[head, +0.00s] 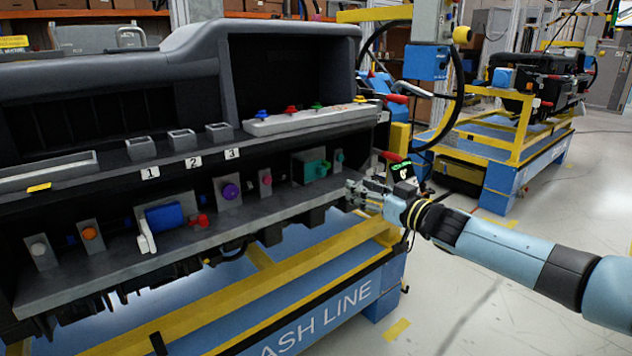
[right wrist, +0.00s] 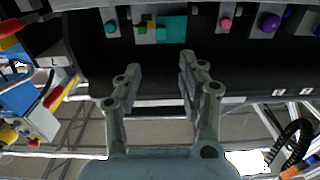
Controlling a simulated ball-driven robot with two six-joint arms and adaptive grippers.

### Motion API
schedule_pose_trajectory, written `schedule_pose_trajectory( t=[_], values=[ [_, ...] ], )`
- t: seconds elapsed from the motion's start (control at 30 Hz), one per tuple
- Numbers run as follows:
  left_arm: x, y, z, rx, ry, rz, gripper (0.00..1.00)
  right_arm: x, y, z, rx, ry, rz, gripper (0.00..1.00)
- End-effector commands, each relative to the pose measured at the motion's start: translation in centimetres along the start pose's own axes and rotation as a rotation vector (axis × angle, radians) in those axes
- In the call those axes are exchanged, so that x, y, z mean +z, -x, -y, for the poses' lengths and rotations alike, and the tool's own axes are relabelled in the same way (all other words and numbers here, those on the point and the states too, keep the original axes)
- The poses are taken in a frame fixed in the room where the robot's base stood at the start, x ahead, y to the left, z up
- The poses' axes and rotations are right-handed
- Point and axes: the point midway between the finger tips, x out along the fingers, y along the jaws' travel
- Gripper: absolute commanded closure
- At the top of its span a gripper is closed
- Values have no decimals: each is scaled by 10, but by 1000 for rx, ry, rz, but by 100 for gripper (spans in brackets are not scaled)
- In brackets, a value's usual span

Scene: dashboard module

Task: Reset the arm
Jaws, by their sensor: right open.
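My right arm (head: 510,250) comes in from the right in the head view. Its gripper (head: 354,190) is at the right end of the dashboard module's lower shelf, near a teal part (head: 316,170). In the right wrist view the gripper (right wrist: 160,62) is open, with its two fingers apart and nothing between them. The teal part (right wrist: 172,29) lies beyond the fingertips there, and a pink knob (right wrist: 226,22) and a purple knob (right wrist: 270,22) are to its right. My left gripper is not in view.
The dashboard module (head: 130,80) fills the left, on a yellow and blue stand (head: 340,305). A blue box part (head: 164,216) and a red part (head: 198,220) sit on its lower shelf. A second stand (head: 520,150) is at the back right. Floor at right is clear.

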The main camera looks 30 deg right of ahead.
Motion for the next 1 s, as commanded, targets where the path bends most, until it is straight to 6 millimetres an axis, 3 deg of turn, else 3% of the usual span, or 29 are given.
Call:
schedule_pose_trajectory(
  t=[0.17,0.27,0.37,0.47,0.57,0.7,0.87,1.0],
  values=[
    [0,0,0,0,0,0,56,0,0,0,0,0,1,60],
    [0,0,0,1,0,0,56,12,7,4,0,-11,18,60],
    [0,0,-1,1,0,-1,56,50,24,19,9,-58,69,60],
    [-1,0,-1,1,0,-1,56,113,57,32,51,-132,168,60],
    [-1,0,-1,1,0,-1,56,184,101,46,117,-184,302,60],
    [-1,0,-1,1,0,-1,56,275,175,70,201,-213,509,60],
    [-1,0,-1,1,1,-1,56,360,273,108,266,-211,764,60],
    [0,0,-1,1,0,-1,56,417,368,149,285,-190,1003,60]
  ],
)
